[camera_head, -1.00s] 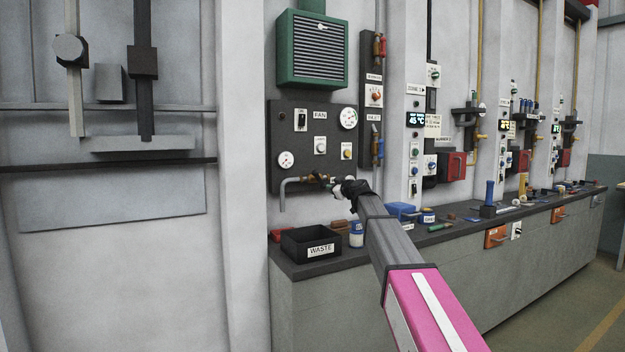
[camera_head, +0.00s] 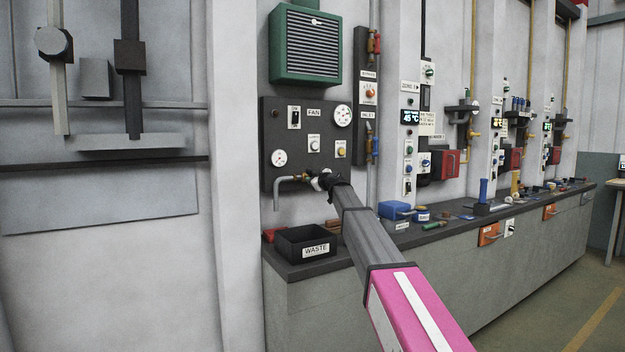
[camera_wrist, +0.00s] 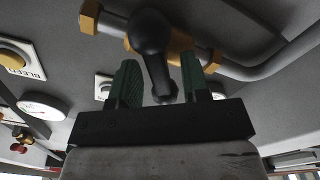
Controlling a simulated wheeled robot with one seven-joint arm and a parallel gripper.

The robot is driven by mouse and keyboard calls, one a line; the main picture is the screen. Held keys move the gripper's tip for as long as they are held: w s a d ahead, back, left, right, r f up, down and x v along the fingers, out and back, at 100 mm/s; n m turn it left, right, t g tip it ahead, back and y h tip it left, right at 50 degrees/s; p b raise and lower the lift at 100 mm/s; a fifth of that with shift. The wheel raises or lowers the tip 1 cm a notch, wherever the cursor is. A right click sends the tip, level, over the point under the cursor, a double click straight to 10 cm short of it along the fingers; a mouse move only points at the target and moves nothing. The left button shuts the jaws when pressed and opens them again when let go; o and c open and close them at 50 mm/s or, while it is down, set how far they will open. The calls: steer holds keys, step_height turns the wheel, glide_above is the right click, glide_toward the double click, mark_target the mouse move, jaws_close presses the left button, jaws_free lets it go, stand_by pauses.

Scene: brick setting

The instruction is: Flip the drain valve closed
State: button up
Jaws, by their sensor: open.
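The drain valve shows in the wrist view as a black lever (camera_wrist: 150,32) with a rounded hub on a brass body (camera_wrist: 182,42). A grey bent pipe (camera_wrist: 245,72) runs from it to the right. In the head view the bent pipe (camera_head: 277,194) comes out low on the dark panel (camera_head: 270,140); my gripper (camera_head: 324,181) covers most of the valve beside it. In the wrist view my gripper (camera_wrist: 158,78) is open. Its green fingers stand on either side of the lever's lower end, with gaps visible. I cannot tell whether either finger touches it.
A black WASTE bin (camera_head: 288,250) stands on the bench below the pipe. Gauges, a FAN switch and buttons sit on the panel above. A blue box (camera_head: 394,210) and several tools lie on the bench to the right.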

steer(key=shift+w+a, duration=0.3)
steer(key=shift+w, duration=0.15)
jaws_close()
steer(key=shift+m, duration=0.3)
steer(key=shift+d+m, duration=0.1)
steer(key=shift+m, duration=3)
